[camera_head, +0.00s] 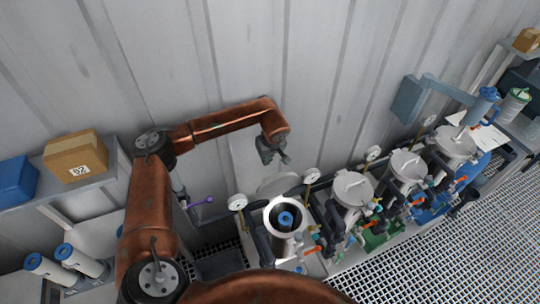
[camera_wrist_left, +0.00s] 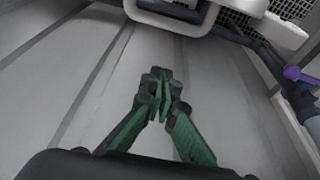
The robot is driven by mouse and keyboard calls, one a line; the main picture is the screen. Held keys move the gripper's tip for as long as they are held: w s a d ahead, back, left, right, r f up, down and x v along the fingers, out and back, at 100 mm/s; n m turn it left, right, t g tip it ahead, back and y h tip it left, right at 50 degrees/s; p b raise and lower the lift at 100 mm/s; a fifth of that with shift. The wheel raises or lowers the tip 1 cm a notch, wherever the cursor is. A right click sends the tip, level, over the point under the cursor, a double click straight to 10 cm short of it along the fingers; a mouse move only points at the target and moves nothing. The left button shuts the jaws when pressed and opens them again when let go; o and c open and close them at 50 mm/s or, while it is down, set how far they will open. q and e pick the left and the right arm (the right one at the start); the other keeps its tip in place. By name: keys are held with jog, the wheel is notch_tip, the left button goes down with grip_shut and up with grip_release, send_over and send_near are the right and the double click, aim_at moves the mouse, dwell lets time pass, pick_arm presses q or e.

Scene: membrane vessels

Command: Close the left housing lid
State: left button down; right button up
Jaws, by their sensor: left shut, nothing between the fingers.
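The left housing (camera_head: 285,226) is a white round vessel, open at the top, with a blue-capped cartridge (camera_head: 286,218) inside. Its pale lid (camera_head: 279,184) stands raised at the back of the rim, by the wall. My left gripper (camera_head: 273,158) is shut and empty, and hangs above and behind the raised lid, near the wall. In the left wrist view my left gripper (camera_wrist_left: 160,84) has its green fingers together, with nothing between them. A white rounded part with a bar shows at the top of that view; I cannot tell if it is the lid. My right gripper is not in view.
More vessels with closed lids (camera_head: 353,187) stand in a row to the right. Pressure gauges (camera_head: 237,202) rise beside the vessels. A purple-handled lever (camera_head: 203,201) is left of the housing. The corrugated wall (camera_head: 335,70) is close behind. A cardboard box (camera_head: 75,157) sits on the left shelf.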

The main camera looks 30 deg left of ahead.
pick_arm(q)
jog(key=s+d+f+p, duration=0.2)
jog(key=f, duration=0.1)
jog(key=shift+d+f, duration=0.1)
jog(key=shift+d, duration=0.15)
jog(key=shift+d, duration=0.1)
dwell(0.3)
